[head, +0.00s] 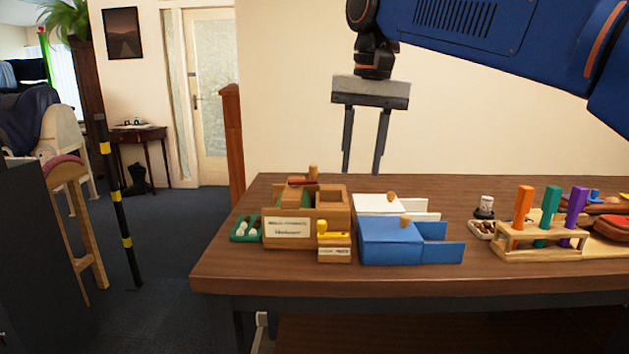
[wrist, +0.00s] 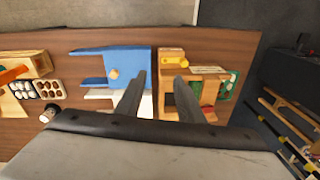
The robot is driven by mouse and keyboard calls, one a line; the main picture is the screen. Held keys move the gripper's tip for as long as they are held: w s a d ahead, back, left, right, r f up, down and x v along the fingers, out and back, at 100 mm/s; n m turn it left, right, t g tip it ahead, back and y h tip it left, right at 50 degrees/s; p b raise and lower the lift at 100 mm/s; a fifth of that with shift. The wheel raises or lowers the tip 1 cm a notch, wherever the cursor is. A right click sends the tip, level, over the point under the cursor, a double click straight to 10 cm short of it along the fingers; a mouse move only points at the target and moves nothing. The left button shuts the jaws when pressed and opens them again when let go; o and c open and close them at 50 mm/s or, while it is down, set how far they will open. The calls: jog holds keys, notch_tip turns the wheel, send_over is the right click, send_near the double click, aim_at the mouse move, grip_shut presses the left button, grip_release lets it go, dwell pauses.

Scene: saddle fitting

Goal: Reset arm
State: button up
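My gripper (head: 362,172) hangs above the back of the table, fingers pointing down. The two fingers are apart with nothing between them. In the wrist view the gripper (wrist: 160,80) also shows open and empty, above the blue box and the wooden box. My blue arm reaches in from the upper right of the head view.
The brown table (head: 350,276) holds a wooden box (head: 335,213), a blue box (head: 391,243), a white box (head: 430,207), a green tray (head: 240,236) and a rack (head: 545,253) with orange, teal and purple pieces. A striped pole (head: 117,205) stands left. The air around my gripper is clear.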

jog(key=s+d+f+t, duration=0.1)
jog(key=s+d+f, duration=0.5)
jog(key=f, duration=0.5)
jog(key=s+d+f+n+t, duration=0.1)
jog(key=s+d+f, duration=0.6)
jog(key=f, duration=0.4)
jog(key=s+d+f+n+t, duration=0.1)
jog(key=s+d+f, duration=0.5)
jog(key=f, duration=0.5)
jog(key=shift+s+d+t+h, duration=0.35)
jog(key=shift+s+t+h, duration=0.05)
jog(key=shift+s, duration=0.15)
